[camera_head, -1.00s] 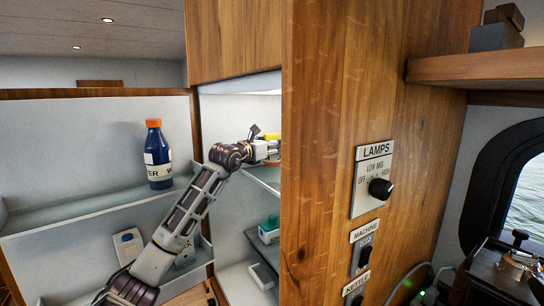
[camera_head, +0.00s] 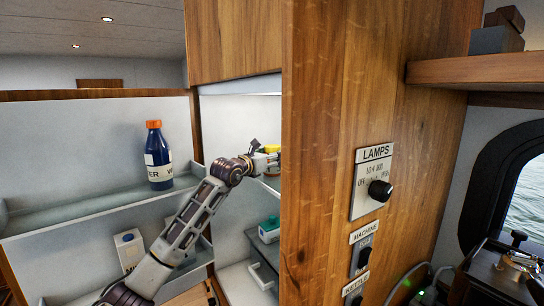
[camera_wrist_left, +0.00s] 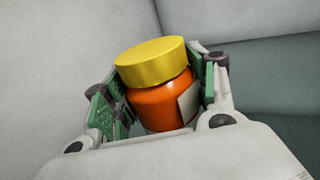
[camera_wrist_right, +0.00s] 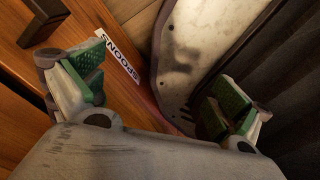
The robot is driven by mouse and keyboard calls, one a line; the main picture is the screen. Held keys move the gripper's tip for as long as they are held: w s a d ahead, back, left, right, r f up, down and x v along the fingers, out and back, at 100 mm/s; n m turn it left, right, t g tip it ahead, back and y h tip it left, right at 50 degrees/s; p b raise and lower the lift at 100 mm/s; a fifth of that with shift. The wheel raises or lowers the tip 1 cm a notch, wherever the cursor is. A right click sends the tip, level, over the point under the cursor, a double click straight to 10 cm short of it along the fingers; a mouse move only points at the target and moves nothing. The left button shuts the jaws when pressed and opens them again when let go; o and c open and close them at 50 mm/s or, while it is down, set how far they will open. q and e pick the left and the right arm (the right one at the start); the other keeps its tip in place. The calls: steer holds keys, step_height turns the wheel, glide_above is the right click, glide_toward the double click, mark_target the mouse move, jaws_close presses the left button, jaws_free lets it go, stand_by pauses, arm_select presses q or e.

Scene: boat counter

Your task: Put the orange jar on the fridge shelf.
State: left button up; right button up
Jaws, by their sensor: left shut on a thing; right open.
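The orange jar (camera_wrist_left: 160,106) has a yellow lid and a pale label. My left gripper (camera_wrist_left: 160,88) is shut on it, with green pads on both sides. In the head view my left gripper (camera_head: 268,160) is inside the open fridge at upper shelf height. There the jar's yellow lid (camera_head: 271,148) shows just above the fingers, partly hidden by the wooden panel. The upper fridge shelf (camera_head: 272,183) shows just below the gripper; I cannot tell whether the jar touches it. My right gripper (camera_wrist_right: 155,88) is open and empty in the right wrist view.
The wooden panel (camera_head: 335,100) with switches hides the fridge's right side. The fridge door on the left holds a blue bottle (camera_head: 158,156) and a white carton (camera_head: 129,249). A green-lidded container (camera_head: 269,230) stands on a lower shelf. A drawer labelled spoons (camera_wrist_right: 100,105) is near my right gripper.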

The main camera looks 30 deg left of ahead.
stand_by(0.4)
arm_select(q)
steer(key=o, duration=1.4)
steer(key=shift+f, duration=0.1)
steer(key=shift+c, duration=0.2)
steer(key=shift+s, duration=0.1)
steer(key=shift+s+a+b, duration=0.15)
steer(key=shift+s+b, duration=0.25)
steer(key=shift+s, duration=0.55)
steer(key=s+a+b, duration=0.1)
steer(key=s+b, duration=0.2)
steer(key=s, duration=0.7)
steer(key=shift+a, duration=0.2)
